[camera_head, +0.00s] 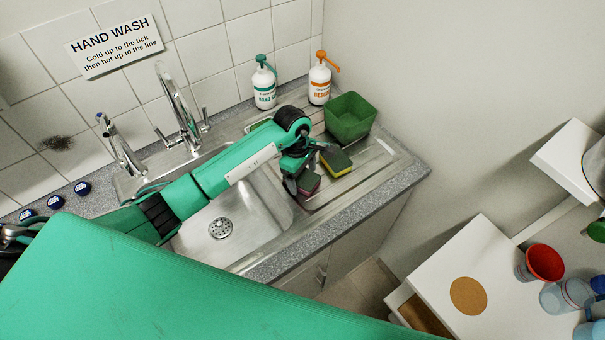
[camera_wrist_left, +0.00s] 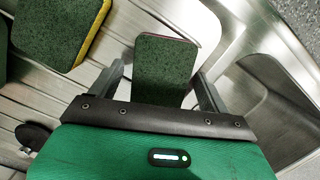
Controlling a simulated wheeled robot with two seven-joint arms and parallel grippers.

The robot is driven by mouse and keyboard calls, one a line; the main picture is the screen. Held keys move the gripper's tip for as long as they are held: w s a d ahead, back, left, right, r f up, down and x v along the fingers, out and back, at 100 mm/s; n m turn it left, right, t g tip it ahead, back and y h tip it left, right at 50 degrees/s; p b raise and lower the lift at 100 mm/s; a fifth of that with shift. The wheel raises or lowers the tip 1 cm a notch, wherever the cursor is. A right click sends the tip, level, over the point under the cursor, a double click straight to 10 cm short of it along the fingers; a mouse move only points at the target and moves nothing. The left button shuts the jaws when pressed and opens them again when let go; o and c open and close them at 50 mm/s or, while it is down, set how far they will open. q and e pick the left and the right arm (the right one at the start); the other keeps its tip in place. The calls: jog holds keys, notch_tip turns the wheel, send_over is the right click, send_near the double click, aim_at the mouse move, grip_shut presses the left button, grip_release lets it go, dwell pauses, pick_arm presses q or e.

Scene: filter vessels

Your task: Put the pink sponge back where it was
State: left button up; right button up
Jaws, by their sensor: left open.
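The pink sponge (camera_head: 310,184) lies on the metal drainer beside the sink basin, its dark green scouring face up. It also shows in the left wrist view (camera_wrist_left: 165,60), with a thin pinkish edge along its top side. My left gripper (camera_head: 299,179) is open above the drainer, pointing down. In the left wrist view, its fingers (camera_wrist_left: 160,82) stand on either side of the sponge's near part, with gaps visible. The near end of the sponge is hidden behind the gripper body. My right gripper is not in view.
A yellow sponge (camera_head: 337,163) with a green top lies close by on the drainer. A green tub (camera_head: 350,117) and two pump bottles, green-labelled (camera_head: 264,84) and orange-labelled (camera_head: 320,80), stand behind. The sink basin (camera_head: 238,215) is left of the drainer.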

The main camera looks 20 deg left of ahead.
pick_arm(q)
notch_tip(320, 180, up, 12)
jog(key=a+p, duration=0.1)
jog(key=p, duration=0.2)
jog(key=shift+w+a+p, duration=0.25)
jog(key=shift+a+p, duration=0.15)
jog(key=shift+d+f, duration=0.1)
jog(key=shift+f, duration=0.1)
